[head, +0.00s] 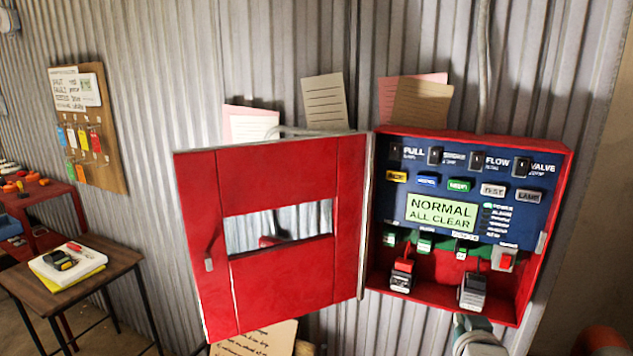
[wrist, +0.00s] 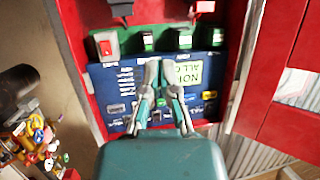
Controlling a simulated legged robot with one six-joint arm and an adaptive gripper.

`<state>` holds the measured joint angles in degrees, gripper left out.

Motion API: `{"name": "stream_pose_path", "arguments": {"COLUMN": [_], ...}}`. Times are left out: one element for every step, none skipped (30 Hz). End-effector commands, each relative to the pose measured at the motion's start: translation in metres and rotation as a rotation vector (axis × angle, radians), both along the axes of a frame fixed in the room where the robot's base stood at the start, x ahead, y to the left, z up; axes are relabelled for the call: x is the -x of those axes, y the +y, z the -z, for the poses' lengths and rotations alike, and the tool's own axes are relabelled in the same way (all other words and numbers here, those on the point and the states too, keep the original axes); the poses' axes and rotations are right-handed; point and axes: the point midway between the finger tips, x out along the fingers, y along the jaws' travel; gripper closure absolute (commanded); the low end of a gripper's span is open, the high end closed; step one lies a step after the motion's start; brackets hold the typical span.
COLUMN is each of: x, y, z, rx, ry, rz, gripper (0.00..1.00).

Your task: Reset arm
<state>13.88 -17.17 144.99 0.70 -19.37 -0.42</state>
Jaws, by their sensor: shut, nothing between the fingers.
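My gripper (wrist: 160,72) is shut and empty in the wrist view, in front of the blue control panel and partly covering its green display. The head view shows a grey-teal part of my arm (head: 478,338) below the cabinet. The red cabinet (head: 560,200) is on the wall with its door (head: 280,185) swung open to the left. Its blue panel (head: 388,215) has a display (head: 442,212) reading "NORMAL ALL CLEAR".
Paper notes (head: 325,100) are on the wall above. A key board (head: 88,130) hangs at left, over a small table (head: 110,262) with a notepad. Loose coloured parts (wrist: 40,135) lie lower left in the wrist view.

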Motion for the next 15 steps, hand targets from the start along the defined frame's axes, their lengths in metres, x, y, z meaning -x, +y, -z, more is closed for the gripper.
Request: {"name": "stream_pose_path", "arguments": {"x": [0.007,0.011,0.018,0.023,0.029,0.037,0.044,0.050,0.060,0.068,0.076,0.087,0.096,0.104,0.116], "y": [0.011,0.016,0.023,0.029,0.034,0.041,0.046,0.051,0.057,0.062,0.066,0.072,0.076,0.080,0.085], "z": [-0.002,-0.001,0.000,0.001,0.002,0.003,0.004,0.004,0.005,0.006,0.007,0.007,0.008,0.008,0.009], "rx": [-0.010,-0.018,-0.026,-0.034,-0.039,-0.046,-0.052,-0.057,-0.063,-0.067,-0.070,-0.075,-0.077,-0.081,-0.083], "ry": [0.042,0.074,0.115,0.148,0.181,0.223,0.256,0.289,0.332,0.364,0.398,0.442,0.474,0.508,0.550], "rz": [-0.021,-0.032,-0.049,-0.058,-0.070,-0.085,-0.095,-0.106,-0.120,-0.130,-0.141,-0.154,-0.164,-0.175,-0.187], "gripper": [1.00,1.00,1.00,1.00,1.00,1.00,1.00,1.00,1.00,1.00,1.00,1.00,1.00,1.00,1.00]}}
